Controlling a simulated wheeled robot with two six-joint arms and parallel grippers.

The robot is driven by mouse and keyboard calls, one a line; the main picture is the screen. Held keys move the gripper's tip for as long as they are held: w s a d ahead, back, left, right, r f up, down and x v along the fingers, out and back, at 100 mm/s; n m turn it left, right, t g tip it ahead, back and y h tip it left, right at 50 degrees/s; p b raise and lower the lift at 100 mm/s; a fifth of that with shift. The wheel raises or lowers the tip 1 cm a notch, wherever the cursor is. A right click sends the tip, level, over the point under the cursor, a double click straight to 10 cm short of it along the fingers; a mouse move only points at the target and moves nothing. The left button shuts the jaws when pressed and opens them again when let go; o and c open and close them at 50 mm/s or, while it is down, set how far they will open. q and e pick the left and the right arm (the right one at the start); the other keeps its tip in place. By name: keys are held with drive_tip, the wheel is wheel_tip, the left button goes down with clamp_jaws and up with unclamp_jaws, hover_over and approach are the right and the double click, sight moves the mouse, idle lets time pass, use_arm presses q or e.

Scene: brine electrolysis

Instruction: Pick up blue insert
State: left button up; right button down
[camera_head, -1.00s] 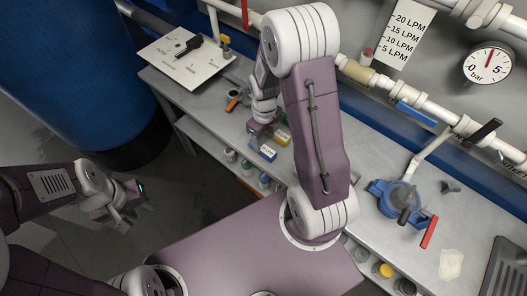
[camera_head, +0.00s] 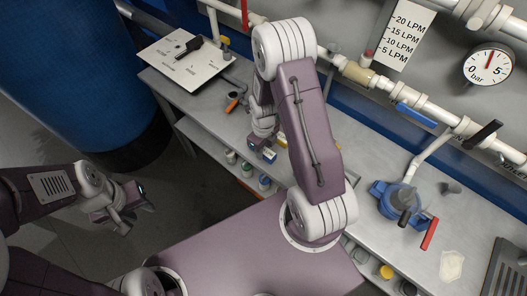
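The blue insert (camera_head: 270,156) is a small block with a white label. It lies near the front edge of the grey bench, in the middle of the view. My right gripper (camera_head: 259,145) points down at the bench right by the blue insert, on its upper left side. Its fingers are small and partly hidden by the wrist, so I cannot tell whether it is open or touches the insert. My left gripper (camera_head: 134,212) is open and empty over the dark floor, well away from the bench.
A yellow block (camera_head: 282,140) sits just behind the blue insert, partly hidden by my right arm. Several small bottles (camera_head: 264,183) stand on the shelf below. A blue valve (camera_head: 398,196) with a red handle stands on the bench at right.

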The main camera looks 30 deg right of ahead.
wheel_tip(320, 180, up, 4)
drive_tip(key=shift+w+r, duration=0.1)
drive_tip(key=shift+r, duration=0.1)
drive_tip(key=s+d+r, duration=0.6)
drive_tip(key=s+d, duration=0.1)
drive_tip(key=s, duration=0.2)
drive_tip(key=shift+d+r, duration=0.3)
